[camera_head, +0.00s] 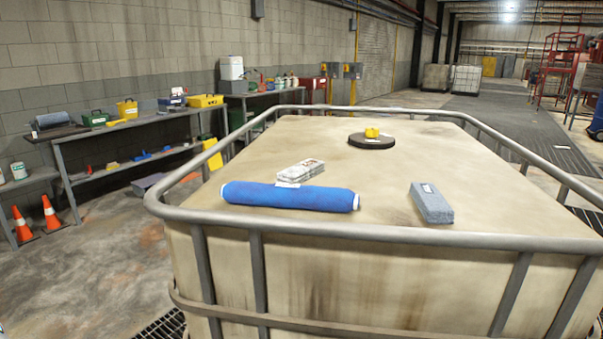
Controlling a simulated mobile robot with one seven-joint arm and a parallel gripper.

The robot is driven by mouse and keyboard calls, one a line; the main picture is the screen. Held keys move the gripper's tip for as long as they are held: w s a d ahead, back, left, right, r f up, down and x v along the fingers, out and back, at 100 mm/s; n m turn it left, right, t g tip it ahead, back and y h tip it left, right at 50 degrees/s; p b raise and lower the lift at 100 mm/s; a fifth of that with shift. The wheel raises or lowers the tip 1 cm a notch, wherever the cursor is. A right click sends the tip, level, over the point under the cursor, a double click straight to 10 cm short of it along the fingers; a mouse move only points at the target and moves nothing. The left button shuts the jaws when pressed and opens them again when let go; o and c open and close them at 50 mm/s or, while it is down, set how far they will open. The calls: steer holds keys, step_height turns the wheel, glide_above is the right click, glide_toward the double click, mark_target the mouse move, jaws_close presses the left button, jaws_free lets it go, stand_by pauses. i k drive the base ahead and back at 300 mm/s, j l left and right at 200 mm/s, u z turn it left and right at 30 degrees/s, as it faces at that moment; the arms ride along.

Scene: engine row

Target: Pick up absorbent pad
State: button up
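Three items lie on top of a stained cream tank (300,150) with a metal rail. A blue roll (288,196) with white ends lies near the front edge. Just behind it is a small grey-and-white folded stack (300,171) with a pale label; the roll partly overlaps its near side. A blue-grey rectangular block (431,203) with a small white label lies to the right, apart from both. I cannot tell for sure which of these is the absorbent pad. My gripper is not in view.
A tubular rail (390,235) runs around the tank's top edge. A dark round lid (371,141) with a yellow fitting sits farther back. The tank top between the items is clear. A cluttered workbench (135,142) and two orange cones (50,213) stand at left.

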mark_target(298, 175)
steer(key=i+l, duration=0.1)
steer(key=l, duration=0.2)
steer(key=i+l, duration=0.15)
steer(key=l, duration=0.2)
steer(key=i+l, duration=0.1)
steer(key=l, duration=0.2)
steer(key=i+l+u, duration=0.2)
steer(key=l, duration=0.2)
steer(key=l+u, duration=0.35)
steer(key=u, duration=1.05)
